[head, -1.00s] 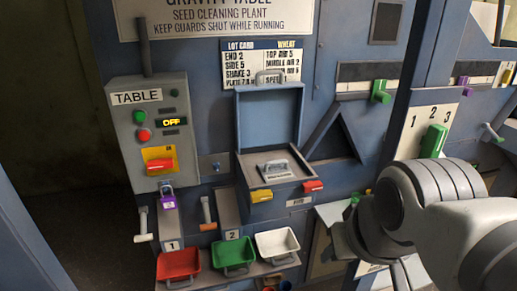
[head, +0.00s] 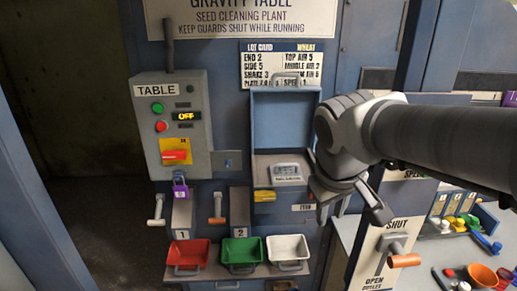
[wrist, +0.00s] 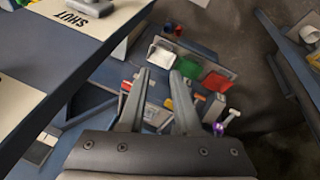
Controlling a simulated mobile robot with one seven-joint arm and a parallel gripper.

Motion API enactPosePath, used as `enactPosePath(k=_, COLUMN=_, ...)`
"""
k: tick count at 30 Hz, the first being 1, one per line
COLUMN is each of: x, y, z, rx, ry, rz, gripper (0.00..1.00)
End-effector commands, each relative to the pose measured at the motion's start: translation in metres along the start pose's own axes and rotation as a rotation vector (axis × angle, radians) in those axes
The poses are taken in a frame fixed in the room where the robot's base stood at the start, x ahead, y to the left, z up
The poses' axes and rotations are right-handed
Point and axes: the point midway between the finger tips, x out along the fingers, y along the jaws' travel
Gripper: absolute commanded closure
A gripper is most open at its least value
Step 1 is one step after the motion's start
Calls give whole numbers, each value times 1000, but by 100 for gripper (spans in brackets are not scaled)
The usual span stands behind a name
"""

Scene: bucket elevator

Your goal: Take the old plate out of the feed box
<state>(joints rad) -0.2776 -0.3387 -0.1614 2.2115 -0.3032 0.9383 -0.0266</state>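The feed box (head: 262,207) stands in the blue machine front with its lid (head: 284,118) raised. The old plate (head: 287,173), a grey plate with a handle and a dark label, lies in its opening. A yellow latch (head: 264,196) is on the box front; the right side of the box is partly hidden by my arm. My gripper (head: 350,208) is to the right of the box in the head view, apart from the plate. In the wrist view its two fingers (wrist: 162,76) are spread with nothing held between them. I cannot make out the plate clearly there.
Red (head: 187,254), green (head: 240,251) and white (head: 287,249) trays sit on a shelf below the box. A control panel (head: 172,125) reading OFF is at left. A bench (head: 425,250) with a shut/open lever (head: 401,260) is at right.

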Motion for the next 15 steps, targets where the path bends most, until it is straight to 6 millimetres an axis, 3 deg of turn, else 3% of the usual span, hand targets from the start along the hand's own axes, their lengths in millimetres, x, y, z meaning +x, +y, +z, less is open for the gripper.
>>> enactPosePath(k=15, x=74, y=2, z=-115, rx=-400, ry=-132, rz=293, gripper=68)
